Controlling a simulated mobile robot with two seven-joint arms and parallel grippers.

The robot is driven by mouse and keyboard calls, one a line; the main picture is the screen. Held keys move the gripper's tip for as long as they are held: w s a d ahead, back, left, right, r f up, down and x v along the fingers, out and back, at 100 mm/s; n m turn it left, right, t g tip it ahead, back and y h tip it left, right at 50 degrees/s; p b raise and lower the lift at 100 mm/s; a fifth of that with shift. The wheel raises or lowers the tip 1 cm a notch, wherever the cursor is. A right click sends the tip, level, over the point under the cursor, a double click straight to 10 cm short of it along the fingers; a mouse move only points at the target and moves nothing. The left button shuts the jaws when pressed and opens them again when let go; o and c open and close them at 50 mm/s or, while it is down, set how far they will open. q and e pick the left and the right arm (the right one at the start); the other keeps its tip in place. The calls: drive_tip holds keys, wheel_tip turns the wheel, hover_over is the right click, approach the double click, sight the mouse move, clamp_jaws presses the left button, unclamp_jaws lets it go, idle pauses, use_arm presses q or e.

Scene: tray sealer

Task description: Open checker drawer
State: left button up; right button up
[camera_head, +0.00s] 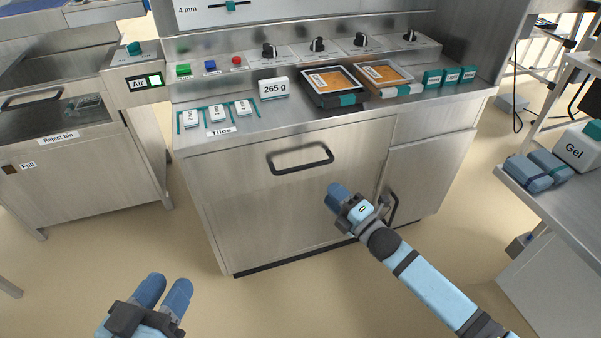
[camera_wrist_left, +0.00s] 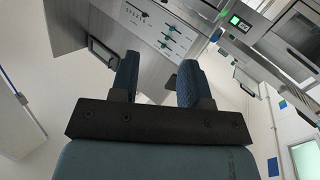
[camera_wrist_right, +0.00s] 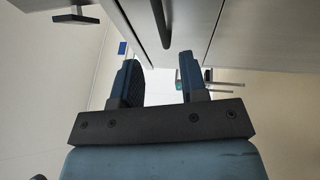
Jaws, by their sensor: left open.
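The steel cabinet has a wide drawer front (camera_head: 265,200) with a dark horizontal bar handle (camera_head: 300,159); it looks closed. No label reading "checker" is legible. To its right is a narrower front (camera_head: 430,175) with a dark upright handle (camera_head: 394,208) low on its left edge, partly behind my right gripper. My right gripper (camera_head: 337,190) is in front of the cabinet, below and right of the horizontal handle, apart from it. Its fingers are spread and empty in the right wrist view (camera_wrist_right: 160,72). My left gripper (camera_head: 166,284) is open and empty, low at the left, away from the cabinet.
On the counter stand tiles (camera_head: 217,113), a 265 g display (camera_head: 274,88), two filled trays (camera_head: 333,84) and several teal-and-white blocks (camera_head: 450,76). A reject bin (camera_head: 75,150) is at the left, a side table (camera_head: 560,195) at the right. The floor before the cabinet is clear.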

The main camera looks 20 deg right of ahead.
sight(303, 167)
use_arm(q)
drive_tip(key=shift+w+a+f+m+b, duration=0.25)
drive_tip(key=shift+w+m+b, duration=0.2)
drive_tip(key=shift+b, duration=0.45)
drive_tip(key=shift+w+a+f+m+b, duration=0.2)
drive_tip(key=shift+w+m+b, duration=0.15)
drive_tip(key=shift+m+b, duration=0.35)
use_arm(e)
drive_tip(key=shift+x, duration=5.85)
drive_tip(key=shift+f, duration=0.1)
drive_tip(key=shift+c, duration=0.3)
clamp_jaws()
